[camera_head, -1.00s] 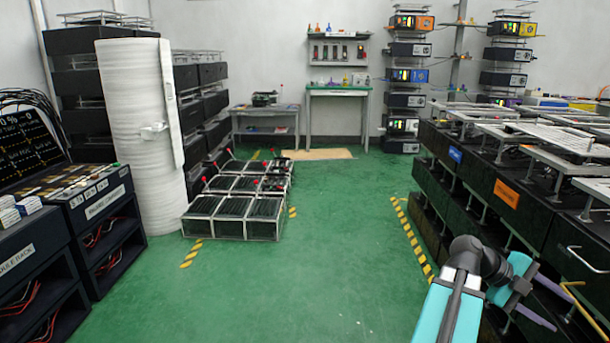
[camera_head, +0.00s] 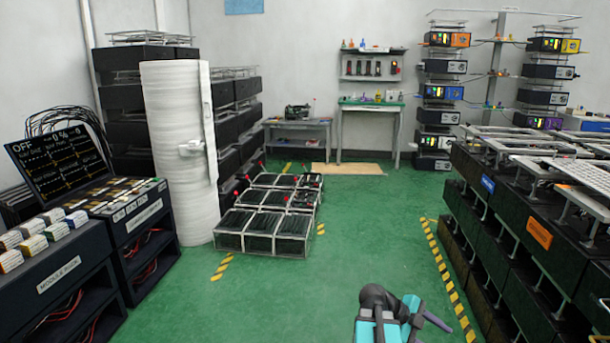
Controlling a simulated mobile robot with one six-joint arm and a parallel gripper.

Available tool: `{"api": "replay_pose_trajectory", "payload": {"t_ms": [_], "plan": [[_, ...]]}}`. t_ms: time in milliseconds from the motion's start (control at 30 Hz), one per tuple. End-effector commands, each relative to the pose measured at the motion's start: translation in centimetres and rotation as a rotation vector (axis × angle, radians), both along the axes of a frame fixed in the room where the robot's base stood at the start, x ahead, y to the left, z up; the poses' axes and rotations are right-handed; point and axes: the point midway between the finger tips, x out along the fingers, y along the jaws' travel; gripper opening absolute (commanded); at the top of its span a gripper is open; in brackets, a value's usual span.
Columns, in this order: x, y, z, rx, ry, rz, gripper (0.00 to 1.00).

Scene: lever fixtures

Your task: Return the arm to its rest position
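My gripper (camera_head: 432,322) shows at the bottom edge of the head view, right of centre, at the end of my teal and dark grey arm. It is seen from behind and partly cut off by the frame edge. One grey finger points to the right; the gap between the fingers is hidden. I see nothing held in it. The arm is low, over the green floor (camera_head: 300,300), apart from the black racks on the right.
Black racks (camera_head: 490,240) with metal frames line the right side, behind a yellow-black floor stripe (camera_head: 452,285). Low wire-framed crates (camera_head: 262,243) stand left of centre. A wrapped white column (camera_head: 180,150) and a module rack (camera_head: 60,270) stand left. The central floor is clear.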

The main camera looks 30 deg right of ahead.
Motion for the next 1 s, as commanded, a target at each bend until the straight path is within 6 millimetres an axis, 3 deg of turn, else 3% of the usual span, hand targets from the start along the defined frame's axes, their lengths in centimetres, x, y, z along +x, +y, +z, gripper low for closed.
{"api": "replay_pose_trajectory", "payload": {"t_ms": [200,500,767,1000], "plan": [[4.7,5.6,-2.9,0.129,0.058,0.153,0.50],[8.7,14.4,-7.5,0.339,0.181,0.387,0.50],[9.9,22.8,-11.3,0.550,0.327,0.621,0.50],[8.7,30.9,-14.6,0.775,0.492,0.867,0.50]]}}
